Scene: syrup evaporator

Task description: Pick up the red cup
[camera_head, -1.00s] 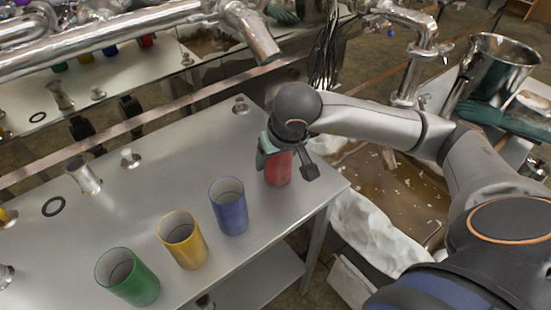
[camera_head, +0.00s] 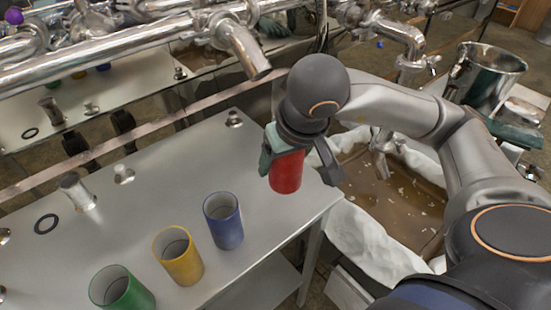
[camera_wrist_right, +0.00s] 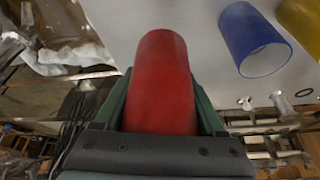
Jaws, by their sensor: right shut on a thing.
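The red cup (camera_head: 287,172) is in the jaws of my right gripper (camera_head: 296,158), near the right end of the metal table (camera_head: 150,215). The gripper is shut on it, with a finger on each side. The cup looks raised above the table top and roughly upright. In the right wrist view the red cup (camera_wrist_right: 160,85) fills the space between the green-grey fingers of my right gripper (camera_wrist_right: 163,105). My left gripper is not in view.
A blue cup (camera_head: 223,220), a yellow cup (camera_head: 178,256) and a green cup (camera_head: 122,289) stand in a row on the table. Metal pipes (camera_head: 130,42) run behind it. A basin of brown liquid (camera_head: 395,195) lies to the right, with a metal pot (camera_head: 487,78) beyond.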

